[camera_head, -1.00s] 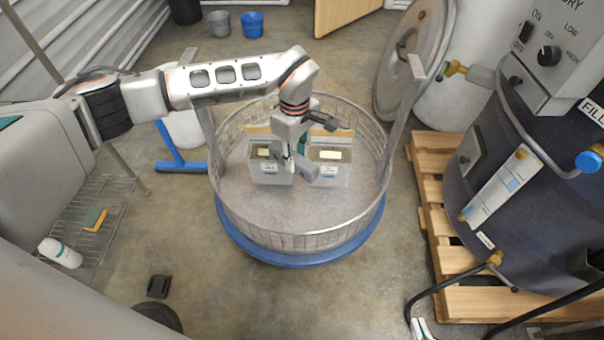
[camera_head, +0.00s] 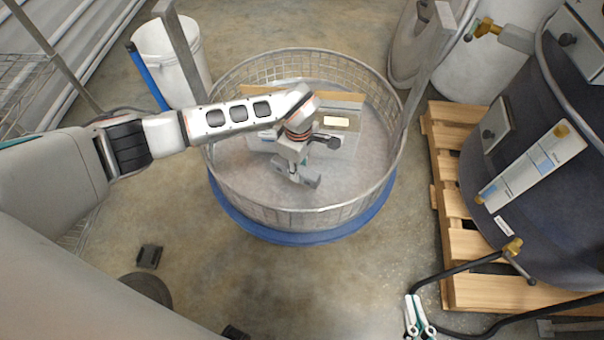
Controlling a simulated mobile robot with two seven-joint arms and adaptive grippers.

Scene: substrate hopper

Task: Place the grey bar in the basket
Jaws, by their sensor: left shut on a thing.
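The basket (camera_head: 372,193) is a round wire-mesh tub with a grey floor and a blue ring around its base, in the middle of the head view. My left gripper (camera_head: 298,177) reaches down inside it, above the front middle of its floor. It is shut on a small grey piece, which looks like the grey bar (camera_head: 307,181). The bar is tilted and partly hidden by the fingers; I cannot tell whether it touches the floor. My right gripper is not in view.
A dark tank (camera_head: 530,210) on a wooden pallet (camera_head: 447,210) stands right. A white bucket (camera_head: 170,62) is back left. The basket's front floor is clear.

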